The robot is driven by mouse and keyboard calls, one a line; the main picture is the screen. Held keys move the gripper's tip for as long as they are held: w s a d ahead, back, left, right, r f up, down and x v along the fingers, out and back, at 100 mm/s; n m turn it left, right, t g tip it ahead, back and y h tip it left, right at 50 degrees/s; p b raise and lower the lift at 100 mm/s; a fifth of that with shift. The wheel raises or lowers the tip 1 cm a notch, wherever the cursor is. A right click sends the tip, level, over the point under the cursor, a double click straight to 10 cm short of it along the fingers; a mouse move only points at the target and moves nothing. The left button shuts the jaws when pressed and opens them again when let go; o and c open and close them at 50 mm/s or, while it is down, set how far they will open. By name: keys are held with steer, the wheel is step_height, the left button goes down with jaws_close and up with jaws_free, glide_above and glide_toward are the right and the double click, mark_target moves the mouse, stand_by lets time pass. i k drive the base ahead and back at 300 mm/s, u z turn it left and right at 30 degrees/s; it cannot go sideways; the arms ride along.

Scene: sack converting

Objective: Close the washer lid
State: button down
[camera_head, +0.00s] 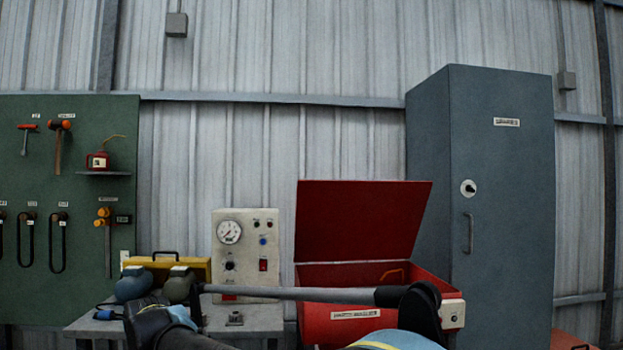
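The red washer (340,328) stands at the lower centre right, with a label on its front and a small pale switch box at its right front corner. Its red lid (360,222) is open and stands up at the back, leaning slightly. A bent orange-red handle or tube shows inside the opening. Parts of my own arm cross the bottom of the picture and hide some of the washer's front. I cannot make out my gripper's fingers in this view, and nothing of mine is seen touching the lid.
A tall grey cabinet (500,200) stands right of the washer. To the left, a workbench (258,318) carries a gauge panel (245,250), a yellow case (195,268) and two rounded dark items. A green tool board (60,200) hangs at far left.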

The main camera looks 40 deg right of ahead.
mark_target(337, 221)
steer(key=u, duration=0.8)
steer(key=i, duration=0.5)
steer(key=z, duration=2.4)
